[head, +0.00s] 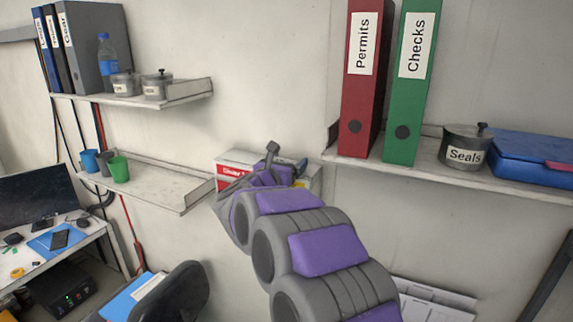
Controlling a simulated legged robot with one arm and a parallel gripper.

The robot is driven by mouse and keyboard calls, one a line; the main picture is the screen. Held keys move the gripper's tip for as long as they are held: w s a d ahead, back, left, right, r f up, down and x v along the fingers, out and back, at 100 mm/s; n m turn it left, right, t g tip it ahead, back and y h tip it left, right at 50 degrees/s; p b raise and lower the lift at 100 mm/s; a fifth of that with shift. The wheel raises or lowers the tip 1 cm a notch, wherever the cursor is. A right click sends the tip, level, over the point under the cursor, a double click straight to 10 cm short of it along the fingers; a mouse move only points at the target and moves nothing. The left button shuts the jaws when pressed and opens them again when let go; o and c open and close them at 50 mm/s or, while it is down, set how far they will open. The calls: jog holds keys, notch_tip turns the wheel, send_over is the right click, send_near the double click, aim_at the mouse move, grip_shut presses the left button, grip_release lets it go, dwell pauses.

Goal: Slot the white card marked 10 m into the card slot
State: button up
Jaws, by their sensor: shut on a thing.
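My gripper (268,168) is in the middle of the head view, at the far end of my grey and purple arm, in front of a white box with a red label (236,163). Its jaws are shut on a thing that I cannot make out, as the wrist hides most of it. I cannot make out the white card marked 10 m or the card slot. A pale panel or sheets (432,292) show at the lower right, partly behind my arm, too small to read.
The right shelf (420,168) holds a red Permits binder (362,95), a green Checks binder (411,95), a Seals pot (465,148) and a blue case (530,155). Two left shelves hold binders, pots and cups. A chair (180,292) and desk (45,262) stand lower left.

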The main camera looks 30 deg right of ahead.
jog(key=o, duration=0.9)
jog(key=shift+c, duration=0.2)
jog(key=b+v, duration=0.1)
jog(key=v, duration=1.6)
jog(key=shift+a, duration=0.15)
jog(key=shift+s+f, duration=0.1)
